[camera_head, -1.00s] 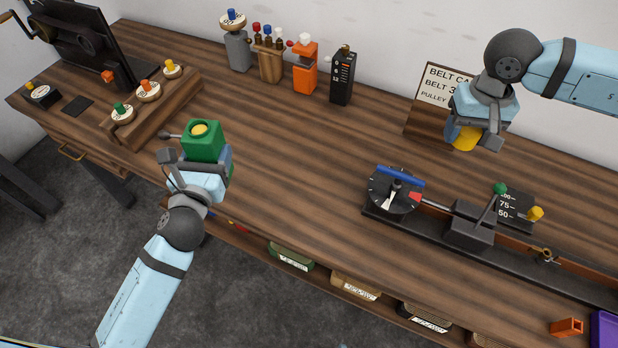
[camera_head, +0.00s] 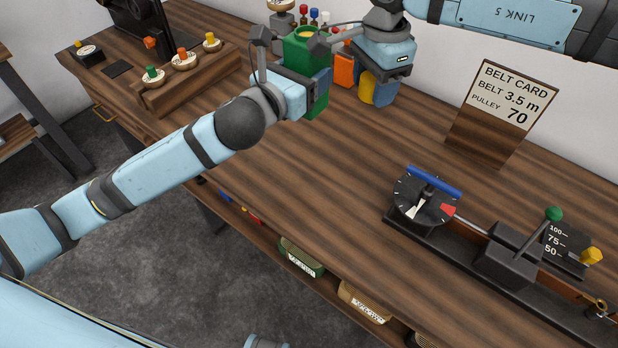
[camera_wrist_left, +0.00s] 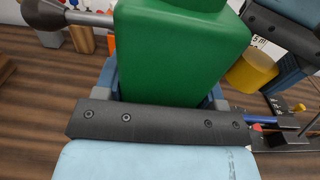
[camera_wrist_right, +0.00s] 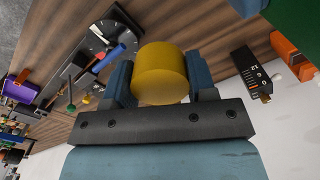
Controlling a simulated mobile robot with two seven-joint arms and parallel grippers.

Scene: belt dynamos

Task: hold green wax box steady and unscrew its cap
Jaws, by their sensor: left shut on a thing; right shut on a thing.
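The green wax box (camera_head: 304,50) is upright at the back of the bench, with a yellow round spot on its top. My left gripper (camera_head: 312,92) is shut on the box; the left wrist view shows the green box (camera_wrist_left: 180,50) between its fingers. My right gripper (camera_head: 378,84) is shut on a yellow cap (camera_head: 366,87), which is apart from the box and just right of it. The yellow cap (camera_wrist_right: 160,74) fills the jaws in the right wrist view.
A belt card (camera_head: 503,105) stands at the back. A dial fixture (camera_head: 424,200) with levers is at the right. A wooden rack (camera_head: 190,80) with several knobbed discs is at the left. An orange bottle (camera_head: 344,70) stands behind my grippers. The middle of the bench is clear.

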